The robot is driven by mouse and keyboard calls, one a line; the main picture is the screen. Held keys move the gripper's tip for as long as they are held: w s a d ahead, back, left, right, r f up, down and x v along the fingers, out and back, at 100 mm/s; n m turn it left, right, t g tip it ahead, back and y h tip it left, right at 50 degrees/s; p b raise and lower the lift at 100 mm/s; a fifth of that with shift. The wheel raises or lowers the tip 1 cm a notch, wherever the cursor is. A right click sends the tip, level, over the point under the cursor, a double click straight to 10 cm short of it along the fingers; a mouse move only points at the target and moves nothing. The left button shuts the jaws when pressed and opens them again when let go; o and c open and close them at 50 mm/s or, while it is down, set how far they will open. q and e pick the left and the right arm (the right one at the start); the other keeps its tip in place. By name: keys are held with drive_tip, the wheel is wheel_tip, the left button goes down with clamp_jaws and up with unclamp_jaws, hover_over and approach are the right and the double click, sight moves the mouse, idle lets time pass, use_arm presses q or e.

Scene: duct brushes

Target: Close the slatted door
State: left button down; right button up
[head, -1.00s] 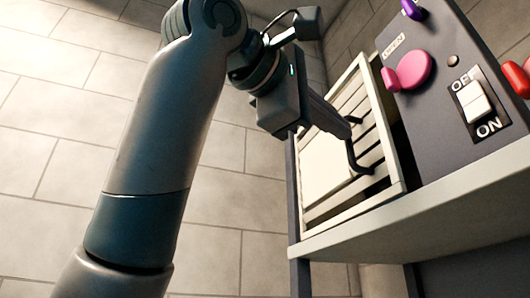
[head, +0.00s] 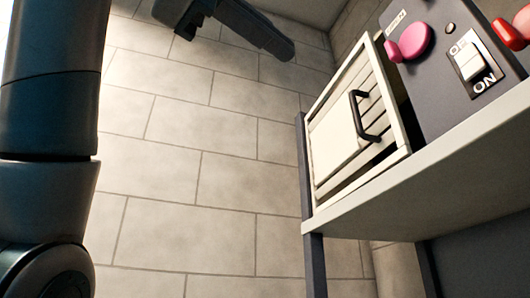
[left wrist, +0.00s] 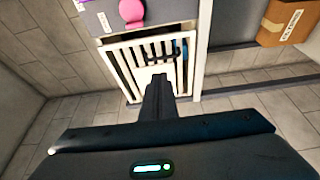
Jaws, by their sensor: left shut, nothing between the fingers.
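The slatted door (head: 318,186) is cream, with a pale plate (head: 332,145) and a black bar handle (head: 359,115). It sits at the left end of the cabinet, and a dark gap shows between its right side and the grey panel. I cannot tell whether it is fully shut. My left gripper (head: 284,48) is shut and empty, up and left of the door, apart from the handle. In the left wrist view the fingers (left wrist: 158,84) overlap the lower part of the door (left wrist: 110,60) in the picture. My right gripper is out of view.
A pale shelf edge (head: 440,155) runs below. A cardboard box (left wrist: 285,22) stands right in the wrist view. The tiled area left is clear.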

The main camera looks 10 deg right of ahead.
use_arm(q)
drive_tip(key=shift+s+a, duration=0.4)
drive_tip(key=shift+a, duration=0.15)
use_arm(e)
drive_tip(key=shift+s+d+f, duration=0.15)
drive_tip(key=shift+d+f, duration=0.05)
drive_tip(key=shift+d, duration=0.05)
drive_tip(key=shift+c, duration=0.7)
